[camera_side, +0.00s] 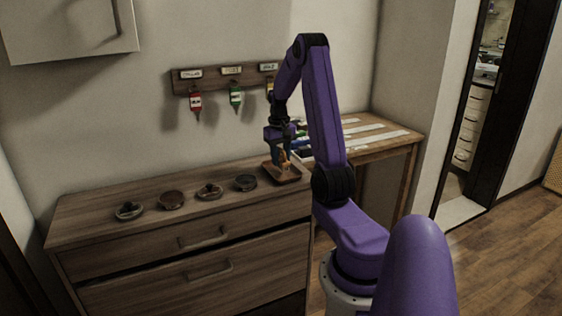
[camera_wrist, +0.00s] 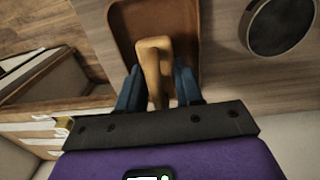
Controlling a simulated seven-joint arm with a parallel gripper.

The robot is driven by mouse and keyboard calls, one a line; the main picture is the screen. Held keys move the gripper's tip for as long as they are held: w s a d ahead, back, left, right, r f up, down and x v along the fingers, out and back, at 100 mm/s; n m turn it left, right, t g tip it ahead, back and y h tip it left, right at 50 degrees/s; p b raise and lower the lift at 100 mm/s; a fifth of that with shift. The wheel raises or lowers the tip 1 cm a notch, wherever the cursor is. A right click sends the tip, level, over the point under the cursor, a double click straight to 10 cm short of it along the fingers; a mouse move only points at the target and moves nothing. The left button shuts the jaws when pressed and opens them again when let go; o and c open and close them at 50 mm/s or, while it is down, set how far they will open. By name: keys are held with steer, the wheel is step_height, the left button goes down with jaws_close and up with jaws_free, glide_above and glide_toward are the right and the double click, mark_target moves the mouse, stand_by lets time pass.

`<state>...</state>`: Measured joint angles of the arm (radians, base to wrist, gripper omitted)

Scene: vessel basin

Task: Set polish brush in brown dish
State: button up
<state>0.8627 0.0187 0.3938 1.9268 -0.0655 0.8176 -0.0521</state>
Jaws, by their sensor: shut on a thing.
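My gripper (camera_side: 283,146) is at the right end of the dresser top, pointing down. It is shut on the polish brush (camera_side: 285,158), a tan wooden piece. In the wrist view the brush (camera_wrist: 153,58) stands between my two blue-grey fingers (camera_wrist: 158,86), over a brown square tray (camera_wrist: 187,28). I cannot tell whether the brush's lower end touches the tray. In the side view the tray (camera_side: 290,179) is directly below my gripper. A round brown dish (camera_side: 172,201) sits farther left on the dresser. The brush's lower end is hidden.
A dark round dish (camera_side: 246,183) is just left of the tray; it also shows in the wrist view (camera_wrist: 281,24). Two more round dishes (camera_side: 209,192) (camera_side: 130,211) stand in the row. A wooden table (camera_side: 385,146) adjoins at right.

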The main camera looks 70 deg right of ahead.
steer(key=shift+f, duration=0.8)
steer(key=shift+f, duration=0.1)
steer(key=o, duration=1)
